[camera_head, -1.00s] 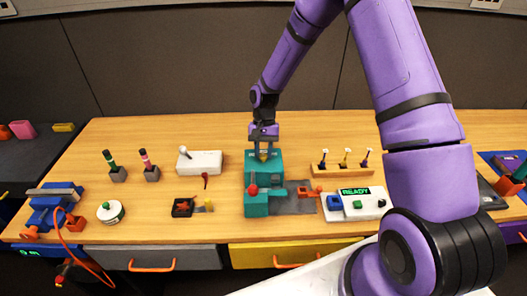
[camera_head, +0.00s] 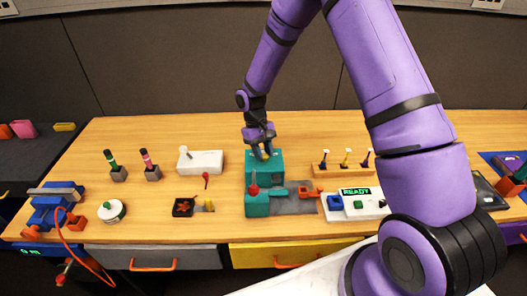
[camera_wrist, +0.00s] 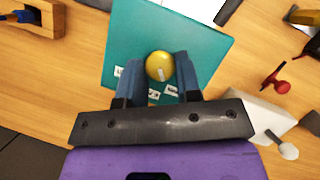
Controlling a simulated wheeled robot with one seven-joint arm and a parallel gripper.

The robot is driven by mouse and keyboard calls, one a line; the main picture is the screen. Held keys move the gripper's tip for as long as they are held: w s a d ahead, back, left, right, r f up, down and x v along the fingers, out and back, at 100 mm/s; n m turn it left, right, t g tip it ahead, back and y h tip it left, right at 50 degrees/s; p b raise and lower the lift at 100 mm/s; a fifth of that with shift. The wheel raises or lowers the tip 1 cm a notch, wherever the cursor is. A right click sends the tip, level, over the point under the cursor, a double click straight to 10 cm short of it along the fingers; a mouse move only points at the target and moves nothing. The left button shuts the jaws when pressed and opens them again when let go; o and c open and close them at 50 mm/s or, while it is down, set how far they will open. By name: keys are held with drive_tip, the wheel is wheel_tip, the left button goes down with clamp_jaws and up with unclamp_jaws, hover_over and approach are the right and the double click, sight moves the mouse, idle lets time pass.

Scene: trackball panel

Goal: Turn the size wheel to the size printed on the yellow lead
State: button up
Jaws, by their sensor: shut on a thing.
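A yellow round knob (camera_wrist: 160,67) with a white mark sits on top of the teal machine (camera_wrist: 125,42); it looks like the size wheel. My gripper (camera_wrist: 160,72) is shut on this knob, with one dark blue finger at each side. White labels (camera_wrist: 172,91) with dark print lie around the knob, partly hidden by the fingers and too small to read. In the head view my gripper (camera_head: 261,152) is over the back part of the teal machine (camera_head: 257,205). A yellow lead (camera_head: 346,158) stands in the middle of a wooden rack; its print is not readable.
The wooden rack (camera_head: 334,172) holds two dark leads beside the yellow one. A white panel (camera_head: 352,207) with a READY display stands at front right. A red ball lever (camera_head: 253,190) rises from the machine's front. A white box (camera_head: 200,162) stands to its left.

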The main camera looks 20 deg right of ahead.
drive_tip(key=shift+a+n+h, duration=0.1)
drive_tip(key=shift+n+h, duration=0.3)
drive_tip(key=shift+n, duration=1.2)
drive_tip(key=o, duration=0.9)
drive_tip(key=v, duration=1)
drive_tip(key=shift+a+r, duration=0.2)
drive_tip(key=shift+r, duration=0.2)
drive_tip(key=shift+t, duration=0.3)
